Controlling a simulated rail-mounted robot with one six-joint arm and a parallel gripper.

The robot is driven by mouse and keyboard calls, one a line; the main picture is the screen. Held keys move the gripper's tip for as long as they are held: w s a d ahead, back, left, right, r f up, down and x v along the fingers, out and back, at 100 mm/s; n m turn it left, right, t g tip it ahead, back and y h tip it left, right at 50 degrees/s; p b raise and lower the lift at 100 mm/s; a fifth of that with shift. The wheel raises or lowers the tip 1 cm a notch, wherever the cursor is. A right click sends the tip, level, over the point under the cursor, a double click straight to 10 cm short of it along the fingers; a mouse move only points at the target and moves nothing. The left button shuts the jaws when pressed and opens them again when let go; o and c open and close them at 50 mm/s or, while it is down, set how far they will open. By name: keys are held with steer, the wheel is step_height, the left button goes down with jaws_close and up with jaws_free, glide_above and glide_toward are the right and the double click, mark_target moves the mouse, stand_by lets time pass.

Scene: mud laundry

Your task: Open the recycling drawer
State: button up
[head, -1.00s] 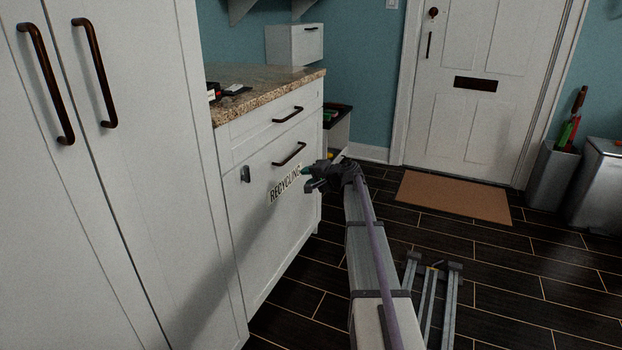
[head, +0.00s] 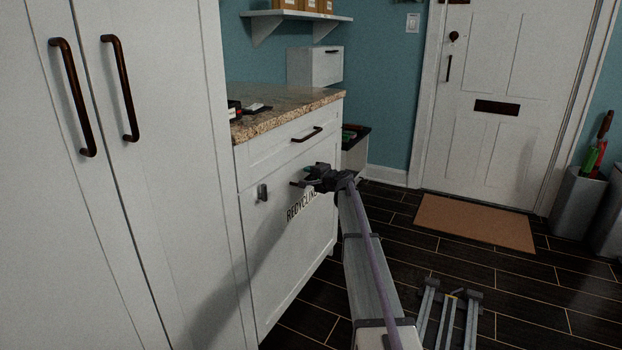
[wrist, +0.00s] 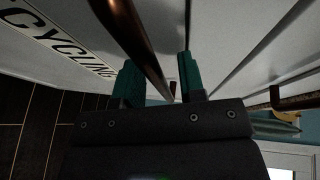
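The recycling drawer (head: 285,240) is a white front marked RECYCLING, below a shallower top drawer. It looks shut, flush with the cabinet. Its dark bronze bar handle is mostly hidden behind my gripper (head: 308,175) in the head view. In the wrist view the handle (wrist: 138,40) runs between the two teal fingers of my gripper (wrist: 160,78). The fingers are apart, with the bar nearer the left finger and a gap on the right. Whether the bar touches the left finger, I cannot tell. The RECYCLING label (wrist: 62,42) shows at the upper left of the wrist view.
The top drawer handle (head: 307,134) is just above; it also shows in the wrist view (wrist: 292,101). A tall white cabinet (head: 170,200) stands at left. Dark floor (head: 400,262) extends to a brown mat (head: 475,222).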

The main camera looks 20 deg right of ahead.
jaws_close()
steer(key=shift+s, duration=0.1)
stand_by(0.5)
